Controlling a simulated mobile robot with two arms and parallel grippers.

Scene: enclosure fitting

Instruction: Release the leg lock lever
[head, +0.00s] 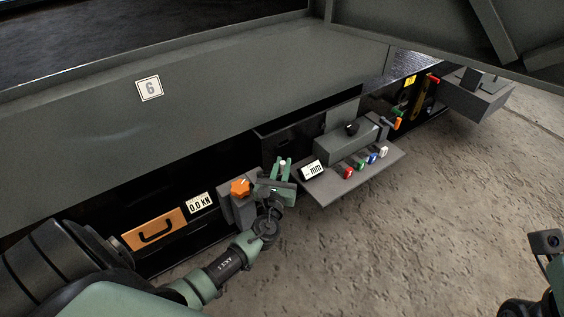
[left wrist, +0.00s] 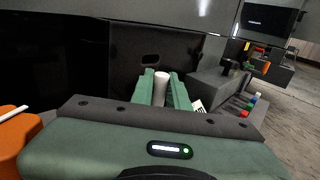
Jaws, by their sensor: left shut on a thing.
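My left gripper (head: 281,168) is at the dark machine's side recess, just left of the grey shelf. Its green fingers are closed around a white upright handle (left wrist: 161,88), which stands between both fingertips in the left wrist view. The white tip (head: 283,162) also shows in the head view. This looks like the lever's grip; its lower part and pivot are hidden by the gripper. An orange star-shaped knob (head: 239,187) sits just left of my gripper. Only part of my right arm shows at the lower right edge; its gripper fingers cannot be seen.
A grey shelf (head: 335,185) with a small "mm" display (head: 312,170) and several coloured buttons juts out close right of my left gripper. A force display (head: 199,203) and an orange drawer (head: 154,229) are at left. Open concrete floor (head: 430,220) lies right.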

